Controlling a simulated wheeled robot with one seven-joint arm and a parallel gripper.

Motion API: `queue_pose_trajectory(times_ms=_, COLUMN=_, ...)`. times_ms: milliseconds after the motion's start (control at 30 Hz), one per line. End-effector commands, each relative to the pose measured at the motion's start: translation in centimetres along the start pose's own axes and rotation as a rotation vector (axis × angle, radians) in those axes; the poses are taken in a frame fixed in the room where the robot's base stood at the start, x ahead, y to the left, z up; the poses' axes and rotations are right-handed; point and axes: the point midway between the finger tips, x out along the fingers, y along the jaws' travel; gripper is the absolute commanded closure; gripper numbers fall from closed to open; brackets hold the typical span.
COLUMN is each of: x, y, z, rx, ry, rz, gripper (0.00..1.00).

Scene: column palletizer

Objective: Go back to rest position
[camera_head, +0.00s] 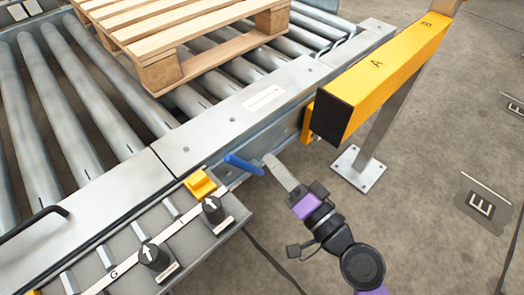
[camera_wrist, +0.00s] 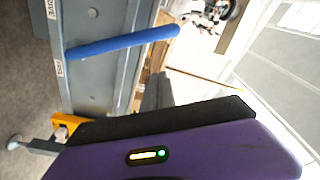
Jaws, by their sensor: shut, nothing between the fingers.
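My gripper (camera_head: 271,161) is in the lower middle of the head view, at the end of my purple and black arm. Its grey fingers are together with nothing visible between them. The fingertips are close to the end of a blue handle (camera_head: 243,165) on the conveyor's side; whether they touch it I cannot tell. In the wrist view, the blue handle (camera_wrist: 122,42) sticks out from a grey panel, and my gripper's fingers (camera_wrist: 157,88) show beyond the dark edge of my purple wrist.
A roller conveyor (camera_head: 190,150) with a wooden pallet (camera_head: 175,35) fills the upper left. A control panel with black knobs (camera_head: 212,208) and a yellow block (camera_head: 199,184) lines its edge. A yellow beam (camera_head: 385,75) on a post stands close to my arm.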

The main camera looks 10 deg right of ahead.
Motion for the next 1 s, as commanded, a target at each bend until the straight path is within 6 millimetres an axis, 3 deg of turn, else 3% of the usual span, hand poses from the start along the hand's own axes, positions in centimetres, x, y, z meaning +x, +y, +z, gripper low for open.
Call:
queue_pose_trajectory(times_ms=233, x=-2.9, y=0.0, z=0.0, rx=-0.001, ry=0.0, rz=0.0, gripper=1.0)
queue_pose_trajectory(times_ms=567, x=-3.3, y=-0.1, z=-0.1, rx=0.003, ry=0.003, rz=0.0, gripper=1.0)
queue_pose_trajectory(times_ms=767, x=-3.6, y=0.6, z=-2.4, rx=-0.085, ry=0.089, rz=0.054, gripper=1.0)
queue_pose_trajectory(times_ms=867, x=-5.4, y=1.6, z=-3.0, rx=-0.185, ry=0.14, rz=0.126, gripper=1.0)
queue_pose_trajectory(times_ms=1000, x=-10.1, y=3.0, z=-3.3, rx=-0.355, ry=0.195, rz=0.25, gripper=1.0)
